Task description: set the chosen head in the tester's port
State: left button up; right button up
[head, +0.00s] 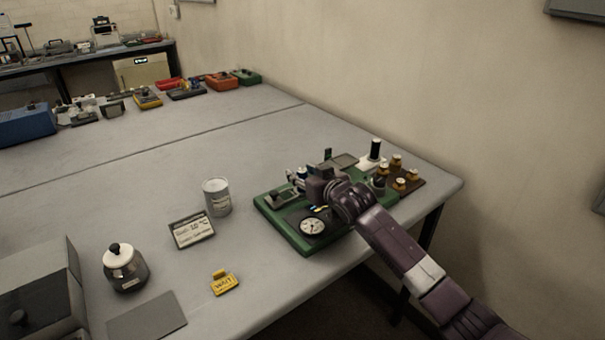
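The tester appears to be the green-based device (292,240) on the grey table, with a round white dial (313,227) at its front. Several brass-topped pieces, perhaps the heads, stand on a dark brown board (407,187) at its right. My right gripper (320,200) is low over the middle of the green base, and its arm comes in from the lower right. The gripper and wrist hide part of the base, and I cannot make out the port. The fingers are too small and dark to tell if they are open or hold something. My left gripper is out of view.
A grey can (216,197), a small framed sign (191,231), a yellow tag (224,283) and a white-lidded jar (124,268) stand left of the tester. A black cylinder on a white base (375,150) stands behind it. The table's middle left is clear.

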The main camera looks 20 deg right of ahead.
jog(key=shift+r, duration=0.15)
jog(key=b+v, duration=0.1)
jog(key=v, duration=1.1)
dwell(0.3)
